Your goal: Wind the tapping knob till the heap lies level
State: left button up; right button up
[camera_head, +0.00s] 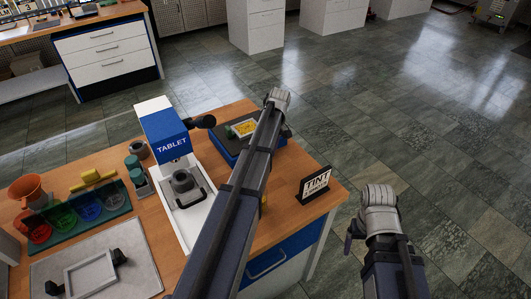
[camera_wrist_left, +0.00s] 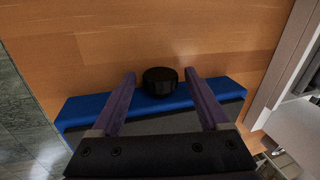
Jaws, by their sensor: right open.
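The heap (camera_head: 245,128) is a yellow patch on the dark top of a blue machine (camera_head: 229,149) at the table's far side. My left arm crosses in front of this machine in the head view and hides part of it and my left gripper. In the left wrist view, the black ridged tapping knob (camera_wrist_left: 160,82) stands at the edge of the blue body (camera_wrist_left: 90,104). My left gripper (camera_wrist_left: 162,75) is open, one finger on each side of the knob, with visible gaps. My right gripper (camera_head: 354,237) is open beyond the table's right side, away from the machine.
A blue and white TABLET press (camera_head: 170,143) stands left of the machine. A TINT sign (camera_head: 314,186) stands near the right corner. Colored dishes (camera_head: 87,208), an orange funnel (camera_head: 27,190) and a grey tray (camera_head: 134,258) fill the left. Floor right of the table is clear.

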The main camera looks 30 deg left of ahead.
pick_arm(q)
jog(key=shift+r, duration=0.1)
jog(key=a+p+v, duration=0.1)
jog(key=p+v, duration=0.6)
jog(key=shift+d+r+p, duration=0.3)
jog(key=shift+d, duration=0.25)
jog(key=shift+w, duration=0.1)
